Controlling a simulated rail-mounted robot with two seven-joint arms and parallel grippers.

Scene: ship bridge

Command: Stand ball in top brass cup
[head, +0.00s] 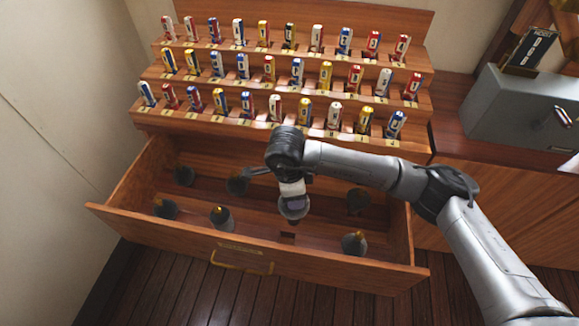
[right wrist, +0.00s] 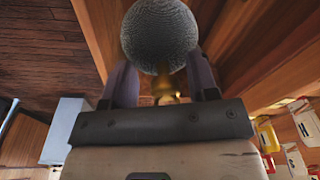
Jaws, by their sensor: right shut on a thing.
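The ball (right wrist: 160,36) is a dark grey, mesh-textured round shape with a small brass stem, seen large in the right wrist view. My right gripper (right wrist: 162,80) is shut on it, with one finger on each side of the stem. In the head view my right gripper (head: 292,198) points down over the open drawer, and the ball (head: 293,211) hangs at its tips, partly covered by the gripper. I cannot make out a brass cup in either view. My left gripper is not in view.
The open wooden drawer (head: 330,268) holds several dark shapes with brass tips, such as one at front left (head: 221,219) and one at front right (head: 354,244). Behind it stands a stepped rack (head: 290,132) of rolled flags. A grey box (head: 510,108) stands at right.

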